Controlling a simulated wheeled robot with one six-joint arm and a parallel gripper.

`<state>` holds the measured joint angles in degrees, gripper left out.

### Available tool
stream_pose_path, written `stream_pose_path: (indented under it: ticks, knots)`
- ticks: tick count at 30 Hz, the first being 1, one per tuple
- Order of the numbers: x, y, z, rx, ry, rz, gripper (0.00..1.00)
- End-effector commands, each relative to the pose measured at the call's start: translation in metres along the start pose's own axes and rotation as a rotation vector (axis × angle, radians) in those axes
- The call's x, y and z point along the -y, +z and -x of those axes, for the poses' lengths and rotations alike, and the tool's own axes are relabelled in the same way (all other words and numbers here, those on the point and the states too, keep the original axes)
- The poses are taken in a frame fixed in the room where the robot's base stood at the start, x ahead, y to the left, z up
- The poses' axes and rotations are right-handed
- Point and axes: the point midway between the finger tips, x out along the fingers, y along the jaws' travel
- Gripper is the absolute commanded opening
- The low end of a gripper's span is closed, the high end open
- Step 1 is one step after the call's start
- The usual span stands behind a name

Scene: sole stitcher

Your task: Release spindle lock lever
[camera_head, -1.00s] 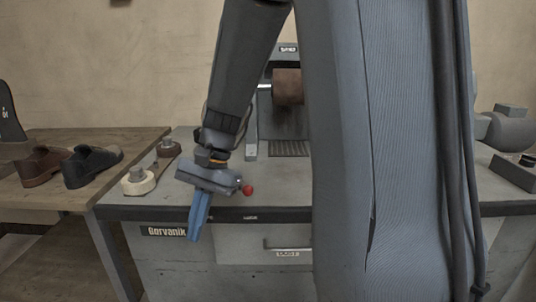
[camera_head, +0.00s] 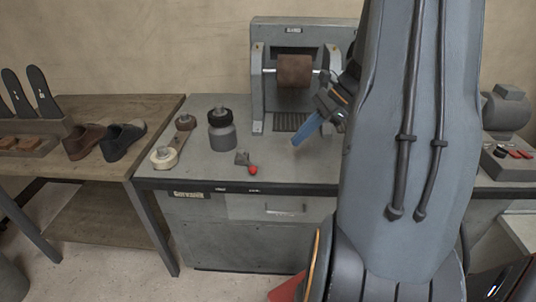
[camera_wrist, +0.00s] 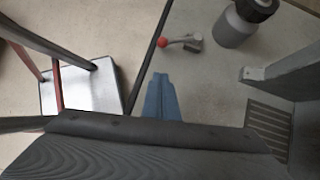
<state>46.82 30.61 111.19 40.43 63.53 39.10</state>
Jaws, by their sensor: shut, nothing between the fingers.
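The spindle lock lever, a short grey lever with a red ball knob (camera_head: 253,170), sits near the front edge of the grey bench. It also shows in the wrist view (camera_wrist: 182,42), its knob pointing left, beyond my fingertips. My gripper (camera_head: 298,143) has blue fingers and is shut and empty. It is above the bench, to the right of the lever and apart from it. In the wrist view the fingers (camera_wrist: 161,78) are together. The machine (camera_head: 257,75) stands behind, with a brown roller (camera_head: 294,71) on its spindle; my arm covers its right side.
A grey bottle with a black cap (camera_head: 222,130) stands behind the lever, left of the machine. Shoes (camera_head: 122,140) stand on the wooden table (camera_head: 100,170) at left. The bench front between lever and gripper is clear.

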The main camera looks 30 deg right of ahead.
Motion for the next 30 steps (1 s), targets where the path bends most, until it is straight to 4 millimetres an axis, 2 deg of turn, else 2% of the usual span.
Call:
stream_pose_path:
  ticks: [10, 14, 20, 30]
  knots:
    - [0.0, -0.001, 0.0, 0.0, -0.001, -0.002, 0.0]
    - [0.0, 0.0, -0.007, 0.0, 0.0, -0.001, 0.0]
    - [-0.001, 0.001, -0.038, 0.001, 0.004, -0.001, 0.0]
    - [-0.001, 0.0, -0.104, 0.001, 0.004, -0.003, 0.0]
